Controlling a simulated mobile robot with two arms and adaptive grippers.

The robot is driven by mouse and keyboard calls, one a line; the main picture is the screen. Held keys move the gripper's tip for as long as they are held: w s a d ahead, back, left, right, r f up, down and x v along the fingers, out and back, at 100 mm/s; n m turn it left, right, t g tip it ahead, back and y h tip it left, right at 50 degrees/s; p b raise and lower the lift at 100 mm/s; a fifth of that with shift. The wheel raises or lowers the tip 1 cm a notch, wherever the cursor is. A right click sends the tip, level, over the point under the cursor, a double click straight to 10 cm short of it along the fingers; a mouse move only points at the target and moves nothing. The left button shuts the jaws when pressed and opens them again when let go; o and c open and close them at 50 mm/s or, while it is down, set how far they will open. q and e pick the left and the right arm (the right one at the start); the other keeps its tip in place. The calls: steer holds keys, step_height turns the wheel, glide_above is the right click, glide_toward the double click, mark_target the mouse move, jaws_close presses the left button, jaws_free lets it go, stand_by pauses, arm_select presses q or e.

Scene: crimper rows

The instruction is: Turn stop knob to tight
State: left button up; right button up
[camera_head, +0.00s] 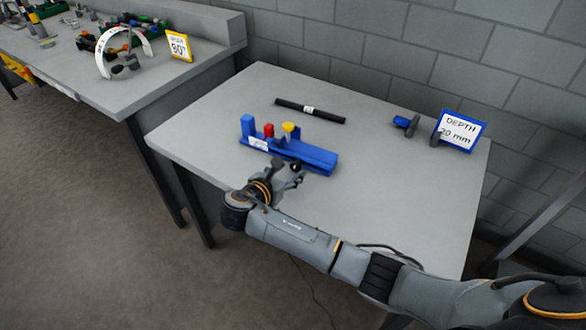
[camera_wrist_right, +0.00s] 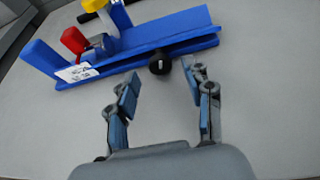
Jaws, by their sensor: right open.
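A blue fixture (camera_head: 312,156) lies on the grey table; it also shows at the top of the right wrist view (camera_wrist_right: 178,32). A small black round knob (camera_wrist_right: 160,63) sticks out of its near side, and the same knob shows in the head view (camera_head: 296,166). A red part (camera_head: 268,130) and a yellow part (camera_head: 290,128) stand up from the fixture. My right gripper (camera_head: 292,177) is open and empty in front of the knob; in its wrist view (camera_wrist_right: 163,88) the knob lies just beyond and between the fingertips, apart from both. My left gripper is not in view.
A black rod (camera_head: 310,111) lies behind the fixture. A blue-framed "DEPTH 20 mm" sign (camera_head: 460,130) and a small blue and dark item (camera_head: 406,124) stand at the back right. The table's (camera_head: 410,185) right part is clear. A second bench (camera_head: 120,84) with tools stands at left.

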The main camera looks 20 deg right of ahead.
mark_target(294, 167)
steer(key=x, duration=0.2)
steer(key=shift+w+d, duration=0.2)
steer(key=shift+w, duration=0.1)
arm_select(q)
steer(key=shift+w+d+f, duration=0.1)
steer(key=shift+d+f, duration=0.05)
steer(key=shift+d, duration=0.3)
arm_select(e)
steer(key=shift+w+d+f, duration=0.1)
steer(key=shift+d+f, duration=0.05)
